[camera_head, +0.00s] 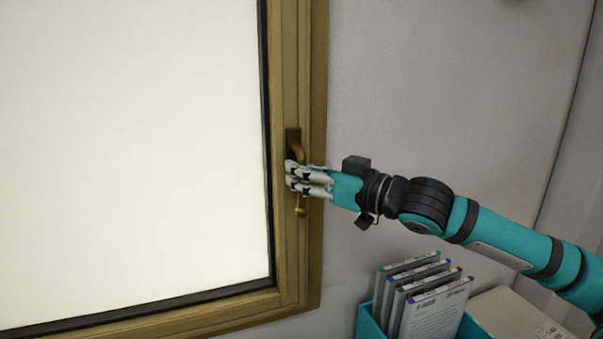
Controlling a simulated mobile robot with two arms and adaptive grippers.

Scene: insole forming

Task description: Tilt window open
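The window (130,150) fills the left of the head view: a bright pane in a brown-gold frame (290,70) with a dark inner seal. A brass-coloured handle (297,149) sits on the frame's right upright, its lower end (301,210) pointing down. My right gripper (294,178) comes in from the right, with its pale fingers at the middle of the handle and covering that part. The fingers look close together, but I cannot tell whether they are clamped on the handle. My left gripper is out of view.
A teal holder (366,322) with several upright booklets or cases (432,305) stands below my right arm. A cardboard box (510,315) is beside it at the lower right. The grey wall (440,80) right of the window is bare.

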